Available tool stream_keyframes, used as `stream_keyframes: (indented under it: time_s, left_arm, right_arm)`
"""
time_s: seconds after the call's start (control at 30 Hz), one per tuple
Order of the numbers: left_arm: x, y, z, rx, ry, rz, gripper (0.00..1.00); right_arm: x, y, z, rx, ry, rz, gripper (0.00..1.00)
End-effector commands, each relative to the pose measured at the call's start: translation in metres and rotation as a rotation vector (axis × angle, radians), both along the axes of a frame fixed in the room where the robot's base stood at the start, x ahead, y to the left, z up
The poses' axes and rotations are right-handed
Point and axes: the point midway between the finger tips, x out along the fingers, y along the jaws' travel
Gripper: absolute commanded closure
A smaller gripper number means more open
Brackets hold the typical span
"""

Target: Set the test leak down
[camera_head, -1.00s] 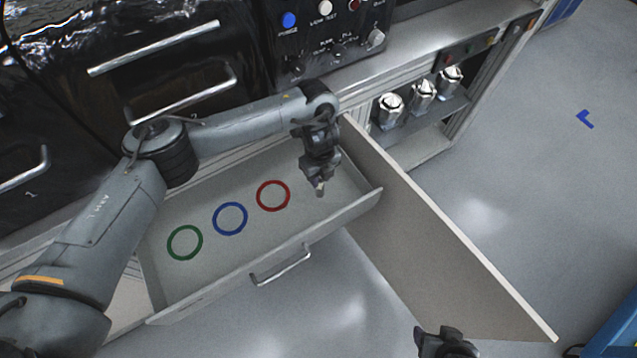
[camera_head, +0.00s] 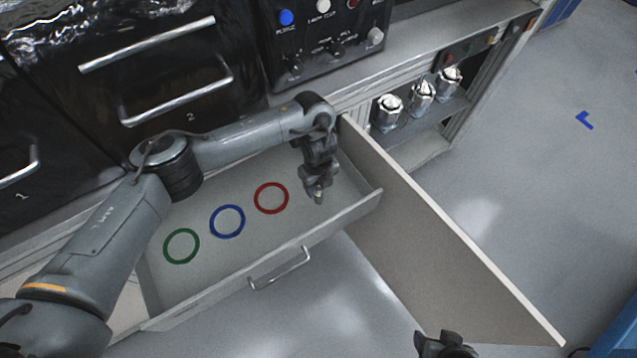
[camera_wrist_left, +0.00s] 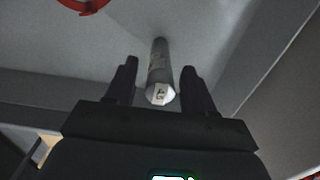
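The test leak, a small pale grey cylinder with a marked label on its near end, shows in the left wrist view (camera_wrist_left: 160,72). It is between the two fingers of my left gripper (camera_wrist_left: 160,82), with a narrow gap on each side, so the fingers look open around it. In the head view my left gripper (camera_head: 317,192) points down into the right end of the open drawer (camera_head: 215,268), right of the red ring. Whether the cylinder touches the drawer floor is hard to tell. A dark gripper, likely my right one (camera_head: 445,343), is partly cut off at the bottom edge.
A red ring (camera_head: 271,198), a blue ring (camera_head: 227,221) and a green ring (camera_head: 181,246) mark the drawer floor, all empty. An open door panel (camera_head: 450,240) stands right of the drawer. Three metal housings (camera_head: 422,91) sit on a shelf behind.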

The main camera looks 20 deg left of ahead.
Motion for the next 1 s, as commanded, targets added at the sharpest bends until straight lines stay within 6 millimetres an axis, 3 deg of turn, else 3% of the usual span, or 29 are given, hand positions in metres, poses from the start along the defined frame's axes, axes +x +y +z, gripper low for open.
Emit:
stream_keyframes:
  time_s: [0.23, 0.37, 0.8, 1.0]
  left_arm:
    - [0.0, 0.0, 0.002, -0.001, -0.001, 0.0, 0.46]
    - [0.001, 0.0, 0.013, 0.0, -0.004, -0.002, 0.46]
    - [0.001, 0.0, 0.089, 0.001, -0.004, -0.002, 0.46]
    - [0.001, 0.0, 0.113, 0.0, -0.003, -0.001, 0.46]
  right_arm:
    - [0.0, -0.001, 0.001, -0.003, 0.0, 0.002, 0.37]
    - [0.0, -0.001, 0.007, -0.003, 0.0, 0.002, 0.37]
    - [0.0, 0.001, 0.042, 0.005, 0.0, -0.004, 0.37]
    - [0.0, 0.002, 0.05, 0.007, -0.001, -0.004, 0.37]
